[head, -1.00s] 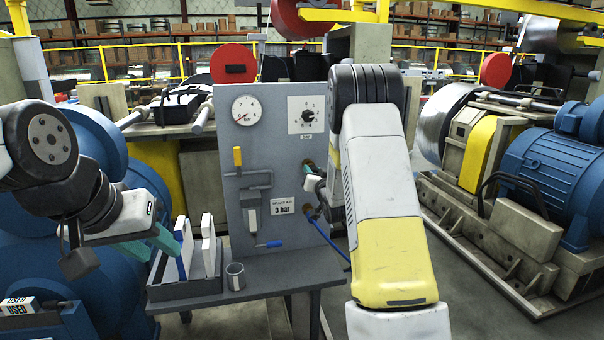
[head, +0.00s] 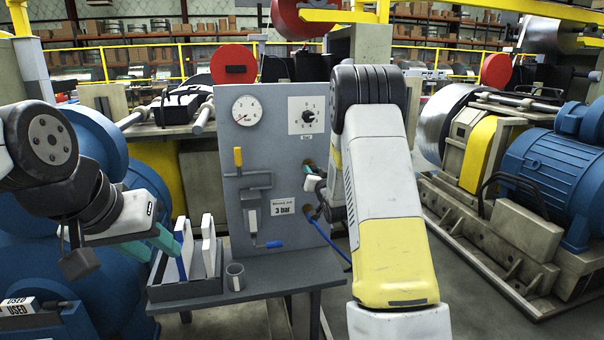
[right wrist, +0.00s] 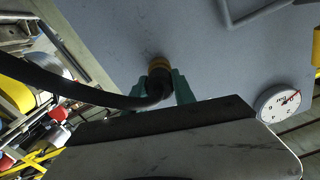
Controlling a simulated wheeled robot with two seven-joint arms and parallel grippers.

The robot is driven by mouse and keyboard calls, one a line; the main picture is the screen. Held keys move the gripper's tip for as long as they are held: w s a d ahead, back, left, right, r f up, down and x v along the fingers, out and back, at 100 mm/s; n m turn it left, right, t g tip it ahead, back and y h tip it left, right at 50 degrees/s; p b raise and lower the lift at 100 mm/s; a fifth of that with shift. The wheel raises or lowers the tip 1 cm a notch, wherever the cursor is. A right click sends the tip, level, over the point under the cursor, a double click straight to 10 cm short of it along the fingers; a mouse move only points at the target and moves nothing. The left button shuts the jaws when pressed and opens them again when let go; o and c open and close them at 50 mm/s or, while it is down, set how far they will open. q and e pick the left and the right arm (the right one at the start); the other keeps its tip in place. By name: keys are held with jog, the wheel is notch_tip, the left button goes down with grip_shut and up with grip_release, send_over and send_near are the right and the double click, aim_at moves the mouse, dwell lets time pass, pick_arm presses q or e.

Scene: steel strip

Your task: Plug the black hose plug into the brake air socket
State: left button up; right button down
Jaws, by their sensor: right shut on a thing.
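My right gripper (right wrist: 160,94) has green fingers shut on the black hose plug (right wrist: 159,86), seen in the right wrist view. The plug's front is at a brass-yellow socket (right wrist: 158,64) on the grey panel; whether it is seated cannot be told. Its black hose (right wrist: 95,95) bends away to the left. In the head view the socket (head: 308,163) is at the panel's right edge, and my right arm hides most of the right gripper and plug. My left gripper (head: 155,244) has its green fingers apart, empty, beside the tray at the panel's foot.
A tray (head: 187,289) with upright white blocks and a grey cup (head: 235,277) stand on the shelf.

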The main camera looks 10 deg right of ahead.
jog(key=shift+w, duration=0.15)
dwell(0.3)
jog(key=c, duration=0.9)
grip_release()
jog(key=shift+c, duration=0.2)
jog(key=s+a+r+g, duration=0.1)
jog(key=s+r+g, duration=0.25)
jog(key=s, duration=0.55)
jog(key=s+a+r+g, duration=0.15)
jog(key=s+r, duration=0.25)
jog(key=s, duration=0.5)
jog(key=s+a+n+g, duration=0.1)
jog(key=s+a+g, duration=0.1)
jog(key=s, duration=1.1)
jog(key=s+a+n+g+y, duration=0.1)
jog(key=s+a+n+g, duration=0.1)
jog(key=s, duration=1.2)
jog(key=a+g, duration=0.1)
jog(key=g, duration=0.1)
jog(key=shift+s+a+r+g+y, duration=0.15)
jog(key=shift+a+r+g+y, duration=0.15)
jog(key=shift+r+g, duration=0.1)
